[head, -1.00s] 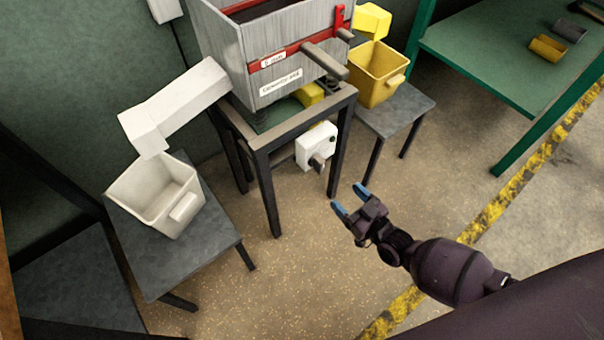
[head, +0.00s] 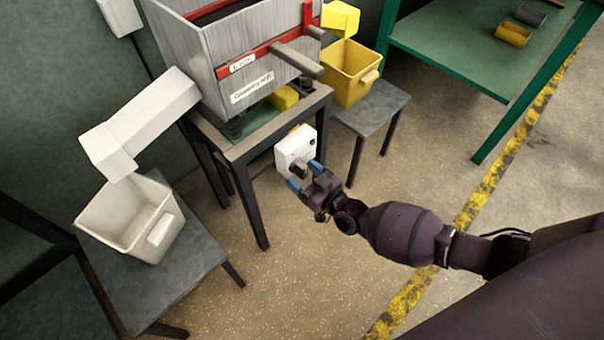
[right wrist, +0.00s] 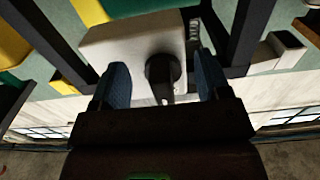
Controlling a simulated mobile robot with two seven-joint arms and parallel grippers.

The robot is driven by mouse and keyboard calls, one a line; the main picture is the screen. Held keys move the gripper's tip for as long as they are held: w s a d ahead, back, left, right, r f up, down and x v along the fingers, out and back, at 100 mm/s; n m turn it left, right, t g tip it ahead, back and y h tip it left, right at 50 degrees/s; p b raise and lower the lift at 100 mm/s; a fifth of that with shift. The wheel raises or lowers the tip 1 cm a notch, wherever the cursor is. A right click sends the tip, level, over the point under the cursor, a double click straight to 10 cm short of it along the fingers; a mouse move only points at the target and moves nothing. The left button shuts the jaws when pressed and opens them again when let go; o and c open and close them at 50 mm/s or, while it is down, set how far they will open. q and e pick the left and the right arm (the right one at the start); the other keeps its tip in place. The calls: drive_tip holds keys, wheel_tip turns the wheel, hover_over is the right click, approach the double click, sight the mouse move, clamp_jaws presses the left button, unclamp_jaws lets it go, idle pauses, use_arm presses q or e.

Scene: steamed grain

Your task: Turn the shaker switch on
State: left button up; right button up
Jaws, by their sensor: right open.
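The shaker switch is a white box (head: 291,149) mounted under the shaker's table frame, with a dark rotary knob (head: 299,170) on its face. In the right wrist view the dark knob (right wrist: 161,75) stands between the two blue fingertips, in front of the white box (right wrist: 130,42). My right gripper (head: 305,176) is open, with a finger on each side of the knob. Gaps show between the knob and both fingers in the right wrist view (right wrist: 160,85), so it is not gripped. My left gripper is not in view.
The grey shaker box (head: 210,60) with a red gate rail stands on the table frame (head: 262,135). A white bin (head: 105,215) under a white chute (head: 150,115) is at left. A yellow bin (head: 345,85) sits on a stool at right. A green table (head: 450,60) stands further right.

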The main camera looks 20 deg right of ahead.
drive_tip(key=shift+w, duration=0.15)
drive_tip(key=c, duration=0.9)
drive_tip(key=shift+a, duration=0.1)
